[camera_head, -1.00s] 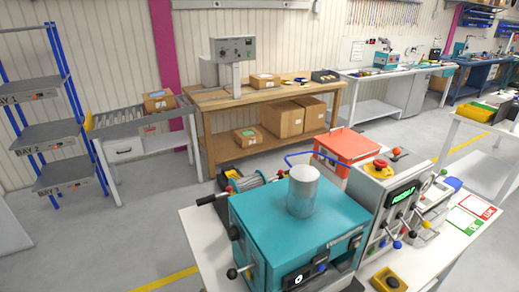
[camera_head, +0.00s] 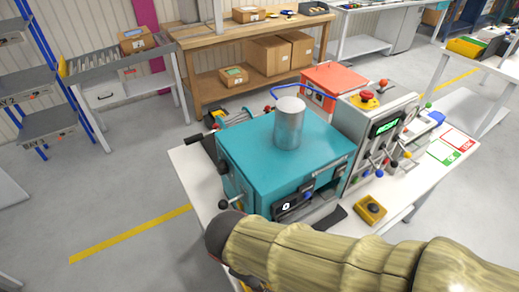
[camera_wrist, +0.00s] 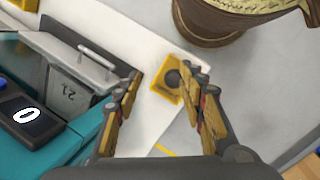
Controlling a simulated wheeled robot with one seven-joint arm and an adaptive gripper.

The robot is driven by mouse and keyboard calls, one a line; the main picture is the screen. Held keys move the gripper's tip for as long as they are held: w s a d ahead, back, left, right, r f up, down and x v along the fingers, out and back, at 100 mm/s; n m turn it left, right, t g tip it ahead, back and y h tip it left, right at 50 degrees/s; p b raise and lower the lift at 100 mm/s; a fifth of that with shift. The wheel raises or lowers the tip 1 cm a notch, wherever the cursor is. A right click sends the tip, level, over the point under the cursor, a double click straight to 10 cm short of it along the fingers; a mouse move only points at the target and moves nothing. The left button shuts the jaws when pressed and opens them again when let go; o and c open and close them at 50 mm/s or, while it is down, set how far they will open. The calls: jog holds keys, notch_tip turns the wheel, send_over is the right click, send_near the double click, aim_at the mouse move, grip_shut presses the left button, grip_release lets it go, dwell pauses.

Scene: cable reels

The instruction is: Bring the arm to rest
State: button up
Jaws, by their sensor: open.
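My gripper (camera_wrist: 167,78) shows in the wrist view with its two yellow-brown fingers spread apart and nothing between them. It hangs above the white bench (camera_wrist: 150,30), with the yellow button box (camera_wrist: 163,93) showing beyond the gap between the fingers. My arm, in a beige ribbed sleeve, reaches across the bottom of the head view in front of the bench. I cannot make out the gripper itself in the head view. The teal machine (camera_head: 260,150) stands just beyond the arm, and its side with a grey handle shows at the left of the wrist view.
A metal cylinder (camera_head: 289,125) stands on the teal machine. The grey control panel (camera_head: 375,125) with a red button and the orange box (camera_head: 333,82) are beside it. The yellow button box (camera_head: 371,209) sits near the bench's front edge. Open floor (camera_head: 120,195) lies to the left.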

jog(key=w+d+r+m+t+y, duration=0.3)
jog(key=d+r+m+t, duration=0.1)
jog(key=d+r+m, duration=0.8)
jog(key=d+r, duration=0.2)
jog(key=d, duration=0.2)
jog(key=shift+d, duration=0.4)
